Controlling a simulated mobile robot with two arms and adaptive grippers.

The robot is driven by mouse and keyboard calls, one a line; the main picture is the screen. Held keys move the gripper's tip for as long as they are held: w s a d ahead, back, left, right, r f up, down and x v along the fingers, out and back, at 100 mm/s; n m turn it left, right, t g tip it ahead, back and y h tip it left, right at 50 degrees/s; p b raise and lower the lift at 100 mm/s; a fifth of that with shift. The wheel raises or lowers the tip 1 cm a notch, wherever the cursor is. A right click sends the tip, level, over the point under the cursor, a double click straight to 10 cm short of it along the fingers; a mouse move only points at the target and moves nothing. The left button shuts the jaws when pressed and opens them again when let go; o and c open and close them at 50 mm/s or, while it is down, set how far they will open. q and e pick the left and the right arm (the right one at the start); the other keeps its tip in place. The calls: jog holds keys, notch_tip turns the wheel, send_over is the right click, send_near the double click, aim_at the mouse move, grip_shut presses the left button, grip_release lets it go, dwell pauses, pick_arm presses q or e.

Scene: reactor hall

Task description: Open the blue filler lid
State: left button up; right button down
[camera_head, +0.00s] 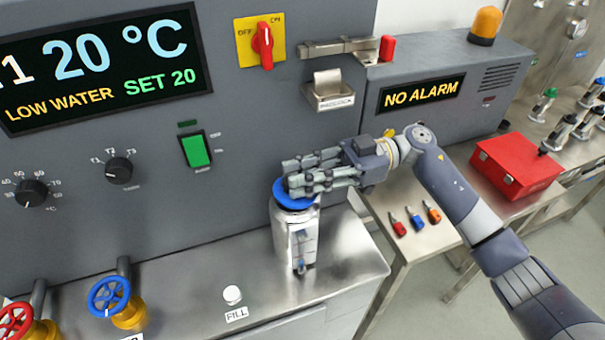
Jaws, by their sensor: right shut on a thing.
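The blue filler lid (294,202) is a round blue cap on top of a shiny metal filler cylinder (284,229), which stands on the steel counter. My right gripper (289,177) reaches in from the right and is shut on the blue filler lid, with its fingers covering the lid's upper side. The lid sits at the cylinder's mouth; whether any gap lies under it I cannot tell. My left gripper is not in view.
A grey control panel (245,145) stands close behind the cylinder. A white FILL button (232,295), a blue valve wheel (108,296) and a red one (14,320) are at the front left. A red box (515,165) and several small padlocks lie on the right table.

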jog(key=shift+w+d+r+g+y+b, duration=0.1)
jog(key=shift+d+g+y+b, duration=0.2)
jog(key=shift+y+b, duration=0.4)
jog(key=shift+w+d+f+g+y+b, duration=0.15)
jog(key=shift+d+y+b, duration=0.1)
jog(key=shift+y+b, duration=0.45)
jog(key=shift+w+d+r+g+y+b, duration=0.15)
jog(key=shift+d+g+y+b, duration=0.15)
jog(key=shift+y+b, duration=0.35)
pick_arm(q)
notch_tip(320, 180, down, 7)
jog(key=b, duration=0.2)
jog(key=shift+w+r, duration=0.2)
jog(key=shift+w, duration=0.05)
pick_arm(e)
jog(key=shift+w+d+r+g+y, duration=0.1)
jog(key=shift+d+r+g+y, duration=0.15)
jog(key=shift+y, duration=0.4)
jog(key=shift+d+r+g+y, duration=0.1)
jog(key=shift+d+y, duration=0.25)
jog(key=shift+y, duration=0.25)
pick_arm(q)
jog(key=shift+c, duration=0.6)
